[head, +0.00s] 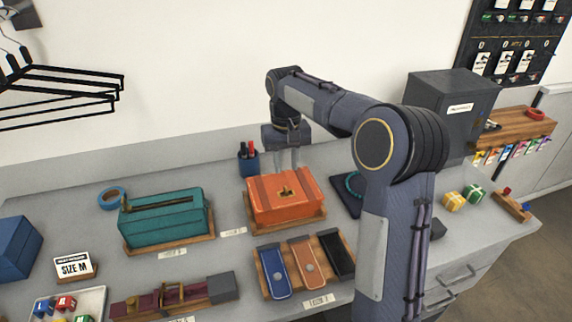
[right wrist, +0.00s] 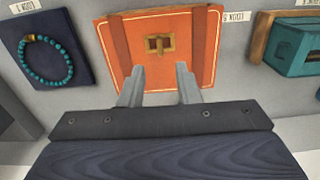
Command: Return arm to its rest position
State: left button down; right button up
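My right arm reaches in from the right in the head view, and its right gripper (head: 287,160) hangs pointing down behind and above an orange box (head: 284,205) with a brass clasp on a wooden base. In the right wrist view the two fingers of the right gripper (right wrist: 159,85) stand apart with nothing between them. The orange box (right wrist: 190,45) and its clasp lie just beyond the fingertips; I cannot tell whether they touch. My left gripper is not in view.
A teal box (head: 163,218) stands left of the orange box. A beaded bracelet (right wrist: 47,62) lies on a dark blue pad. A wooden tray (head: 290,290) holds several straps in front. A dark cabinet (head: 451,105) stands at the back right; black hangers (head: 60,95) hang at the left.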

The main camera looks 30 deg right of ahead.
jog(key=s+a+r+t+y, duration=0.1)
jog(key=s+a, duration=0.2)
jog(key=s, duration=0.5)
jog(key=s+a+n+t+y, duration=0.1)
jog(key=s+a+t, duration=0.1)
jog(key=s, duration=0.5)
jog(key=s+a+r+t+y, duration=0.1)
jog(key=s+a, duration=0.2)
jog(key=s, duration=0.5)
jog(key=s+a+f+t, duration=0.1)
jog(key=s+a+f, duration=0.2)
jog(key=s, duration=0.3)
jog(key=shift+a+f+t+y, duration=0.3)
jog(key=shift+f+y, duration=0.1)
jog(key=shift+f, duration=0.5)
